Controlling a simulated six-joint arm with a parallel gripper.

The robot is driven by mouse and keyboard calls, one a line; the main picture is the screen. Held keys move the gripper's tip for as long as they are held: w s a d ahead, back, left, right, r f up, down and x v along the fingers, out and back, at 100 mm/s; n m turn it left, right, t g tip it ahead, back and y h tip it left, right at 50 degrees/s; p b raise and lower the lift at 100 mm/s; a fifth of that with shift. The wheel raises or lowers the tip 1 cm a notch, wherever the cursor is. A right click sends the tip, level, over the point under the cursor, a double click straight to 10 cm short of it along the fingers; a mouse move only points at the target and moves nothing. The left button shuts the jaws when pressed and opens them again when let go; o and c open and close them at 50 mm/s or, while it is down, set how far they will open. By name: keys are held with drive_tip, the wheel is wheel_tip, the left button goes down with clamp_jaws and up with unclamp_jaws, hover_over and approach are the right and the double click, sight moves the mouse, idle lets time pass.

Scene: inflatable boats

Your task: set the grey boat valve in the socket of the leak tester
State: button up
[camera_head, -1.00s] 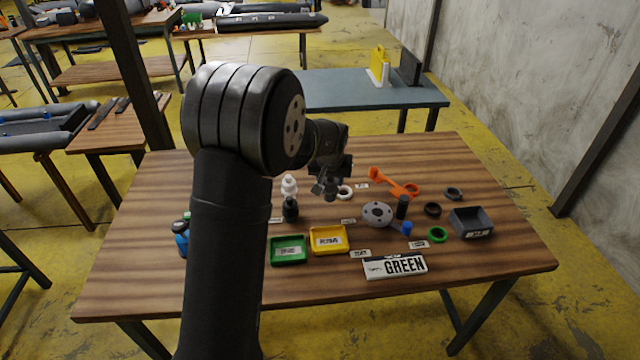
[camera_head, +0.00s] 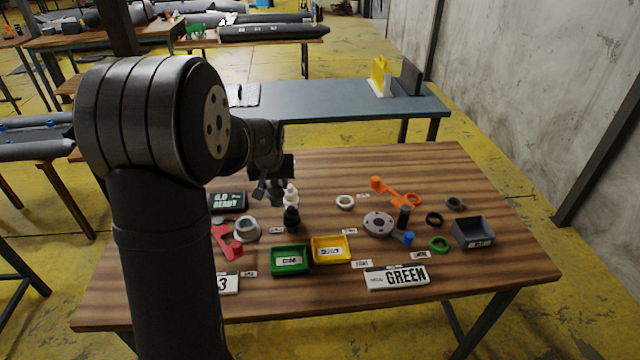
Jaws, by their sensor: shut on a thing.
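My gripper (camera_head: 267,190) is shut on the grey boat valve (camera_head: 277,198), a small dark grey piece held above the table, just left of the white valve (camera_head: 290,194). The valve is small and partly hidden by my gripper, so its tilt is unclear. A dark box with a display reading "0.0 READY" (camera_head: 228,202), seemingly the leak tester, stands left of and below my gripper. A light grey round fitting with a dark opening (camera_head: 246,229) is in front of it; I cannot tell surely whether this is the socket.
A black fitting (camera_head: 291,218) stands upright near the white valve. A red part (camera_head: 226,242) lies left. Green (camera_head: 290,260) and yellow (camera_head: 330,249) trays are in front. A grey flanged disc (camera_head: 379,224), an orange tool (camera_head: 395,192) and a grey bin (camera_head: 473,232) are right.

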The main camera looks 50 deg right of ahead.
drive_tip(key=w+a+n, duration=0.1)
drive_tip(key=w+a, duration=0.6)
drive_tip(key=shift+s+f, duration=0.1)
drive_tip(key=shift+f, duration=4.3)
drive_tip(key=shift+f, duration=0.5)
drive_tip(key=o, duration=1.6)
drive_tip(key=shift+r, duration=4)
